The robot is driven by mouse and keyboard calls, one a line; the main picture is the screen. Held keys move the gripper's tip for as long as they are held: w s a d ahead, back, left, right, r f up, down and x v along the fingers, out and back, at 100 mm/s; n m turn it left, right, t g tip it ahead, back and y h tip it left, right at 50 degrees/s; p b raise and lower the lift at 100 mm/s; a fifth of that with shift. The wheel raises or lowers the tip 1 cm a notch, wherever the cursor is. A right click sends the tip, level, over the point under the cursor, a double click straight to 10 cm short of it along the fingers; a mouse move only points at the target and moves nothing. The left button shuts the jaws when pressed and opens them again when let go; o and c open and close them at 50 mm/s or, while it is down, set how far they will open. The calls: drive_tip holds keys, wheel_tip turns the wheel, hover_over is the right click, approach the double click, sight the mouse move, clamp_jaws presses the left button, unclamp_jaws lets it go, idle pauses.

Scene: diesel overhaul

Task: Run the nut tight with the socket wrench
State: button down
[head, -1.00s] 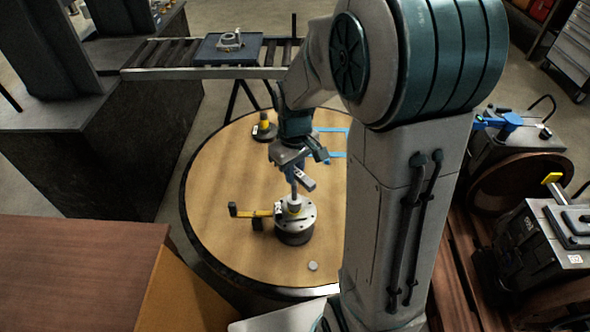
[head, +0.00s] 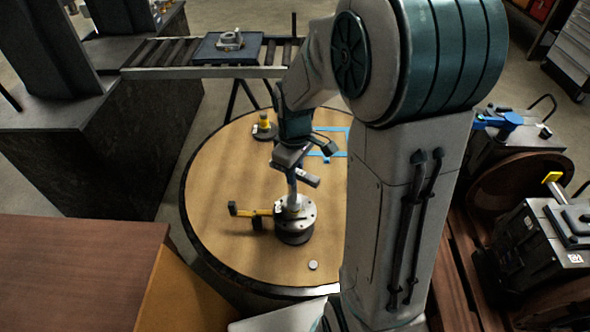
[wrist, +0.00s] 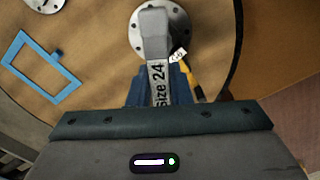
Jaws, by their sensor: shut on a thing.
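My gripper (wrist: 160,92) is shut on the grey socket wrench (wrist: 156,45), which carries a "Size 24" label in the wrist view. In the head view my gripper (head: 292,172) is above the round flanged hub (head: 294,236), and the wrench (head: 293,195) points down onto the middle of its top. The hub's bolted flange also shows under the wrench in the wrist view (wrist: 178,20). The nut is not visible; the wrench and gripper cover the hub's middle. I cannot tell how far the socket sits over it.
A yellow bar (head: 250,212) sticks out left from the hub over the round wooden table (head: 215,180). A small grey disc (head: 313,265) lies in front. Behind are a yellow-topped part (head: 264,125) and a blue frame (wrist: 40,68). The table's left side is clear.

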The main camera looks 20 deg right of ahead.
drive_tip(key=shift+f+b, duration=0.35)
drive_tip(key=shift+f, duration=0.3)
drive_tip(key=shift+r, duration=0.1)
drive_tip(key=m, duration=1.1)
drive_tip(key=shift+b, duration=0.35)
drive_tip(key=m, duration=0.6)
drive_tip(key=m+p, duration=0.1)
drive_tip(key=m, duration=0.4)
drive_tip(key=shift+m, duration=0.4)
drive_tip(key=shift+f, duration=0.2)
drive_tip(key=shift+s+n, duration=0.1)
drive_tip(key=shift+n, duration=0.2)
